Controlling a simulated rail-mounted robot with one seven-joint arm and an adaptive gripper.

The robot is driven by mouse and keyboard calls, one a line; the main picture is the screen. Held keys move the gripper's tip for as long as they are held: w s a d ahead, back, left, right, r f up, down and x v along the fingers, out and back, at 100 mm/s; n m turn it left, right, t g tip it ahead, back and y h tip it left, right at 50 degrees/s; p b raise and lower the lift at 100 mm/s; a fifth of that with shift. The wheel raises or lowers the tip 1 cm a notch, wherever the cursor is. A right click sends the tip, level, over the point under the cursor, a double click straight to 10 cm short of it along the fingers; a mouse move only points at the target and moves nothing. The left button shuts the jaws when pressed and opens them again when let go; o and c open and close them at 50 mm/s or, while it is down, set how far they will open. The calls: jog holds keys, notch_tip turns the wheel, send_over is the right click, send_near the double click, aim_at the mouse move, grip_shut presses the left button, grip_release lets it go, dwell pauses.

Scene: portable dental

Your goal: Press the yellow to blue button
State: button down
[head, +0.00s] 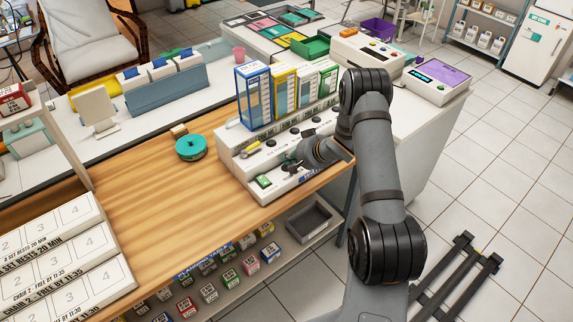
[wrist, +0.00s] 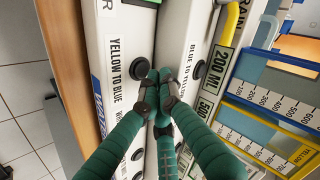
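The white stepped dispenser panel (head: 245,160) stands at the right end of the wooden counter. In the wrist view, the "YELLOW TO BLUE" label (wrist: 115,68) is on its lower step, to the left of my fingertips. In the head view my gripper (head: 291,165) is low at the panel's front, partly hidden by my arm.
Dark round knobs (wrist: 200,70) sit on the upper step, beside the "BLUE TO YELLOW" label (wrist: 190,62). Tall blue (head: 254,95) and yellow (head: 283,88) containers stand behind. A teal round object (head: 191,147) lies on the wooden counter (head: 150,195), which is mostly clear.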

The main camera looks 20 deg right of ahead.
jog(key=shift+r, duration=0.1)
notch_tip(320, 180, up, 5)
jog(key=p, duration=0.4)
dwell(0.3)
